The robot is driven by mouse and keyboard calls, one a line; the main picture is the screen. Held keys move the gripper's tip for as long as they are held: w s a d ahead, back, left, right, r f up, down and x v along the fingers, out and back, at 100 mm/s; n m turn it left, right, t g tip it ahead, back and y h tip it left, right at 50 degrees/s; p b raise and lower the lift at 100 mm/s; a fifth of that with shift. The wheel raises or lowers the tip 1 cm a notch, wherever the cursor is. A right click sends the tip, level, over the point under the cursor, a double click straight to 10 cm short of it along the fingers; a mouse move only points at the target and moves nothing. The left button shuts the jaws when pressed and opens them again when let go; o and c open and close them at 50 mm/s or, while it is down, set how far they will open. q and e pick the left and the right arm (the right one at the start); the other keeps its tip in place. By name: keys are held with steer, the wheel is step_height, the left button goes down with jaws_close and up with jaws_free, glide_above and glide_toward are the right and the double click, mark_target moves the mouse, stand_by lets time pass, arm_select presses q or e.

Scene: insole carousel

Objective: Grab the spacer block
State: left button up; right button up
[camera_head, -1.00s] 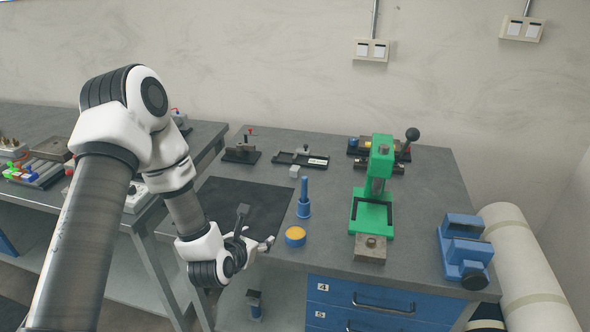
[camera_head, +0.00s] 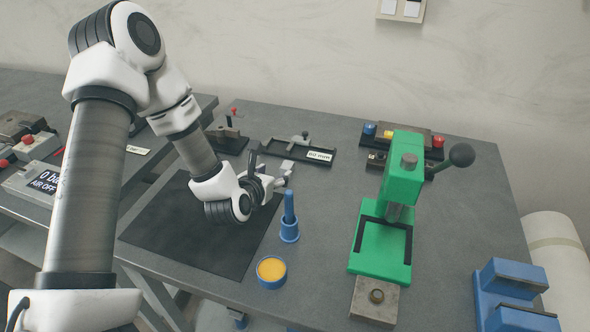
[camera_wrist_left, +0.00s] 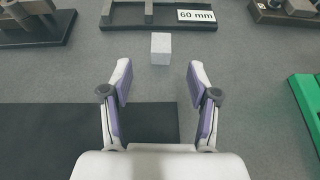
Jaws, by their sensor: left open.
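The spacer block (camera_wrist_left: 161,48) is a small light grey cube on the grey table, just in front of the black fixture with the "60 mm" label (camera_wrist_left: 195,16). In the head view the block (camera_head: 287,165) is partly hard to make out beside my fingers. My left gripper (camera_head: 284,175) is low over the back right edge of the black mat. In the left wrist view its two fingers (camera_wrist_left: 160,82) are spread with nothing between them, and the block lies ahead of the tips, roughly centred. My right gripper is not in view.
A blue peg in a holder (camera_head: 289,218) and a blue tin with yellow contents (camera_head: 271,271) stand right of the black mat (camera_head: 190,245). A green press (camera_head: 381,245) stands farther right. A dark clamp fixture (camera_head: 228,138) is at the back left.

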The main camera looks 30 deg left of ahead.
mark_target(285, 169)
arm_select(q)
steer(key=shift+f+b, duration=0.3)
steer(key=shift+f, duration=0.25)
steer(key=shift+w, duration=0.3)
steer(key=p+x, duration=0.2)
steer(key=x, duration=0.5)
steer(key=shift+w, duration=0.25)
steer(key=shift+w+f, duration=0.1)
steer(key=shift+f, duration=0.05)
jaws_close()
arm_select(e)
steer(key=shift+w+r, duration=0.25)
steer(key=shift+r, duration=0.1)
